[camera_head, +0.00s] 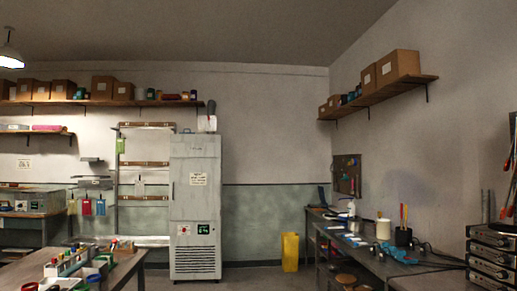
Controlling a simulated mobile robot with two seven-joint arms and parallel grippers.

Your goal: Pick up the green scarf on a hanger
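I cannot make out a green scarf on a hanger for certain. A small light-green hanging piece (121,145) shows at the upper left of a pale rack (117,180) against the back wall. It is too small to tell whether it is a scarf or whether it is on a hanger. Another small green piece (72,207) hangs lower left, beside a red one (86,207) and a blue one (101,207). Neither of my grippers is in view.
A tall grey cabinet (195,230) stands right of the rack. A table (120,272) with small containers is at the front left. A yellow bin (290,252) stands by the back wall. A cluttered workbench (375,262) lines the right wall. Some floor shows between them.

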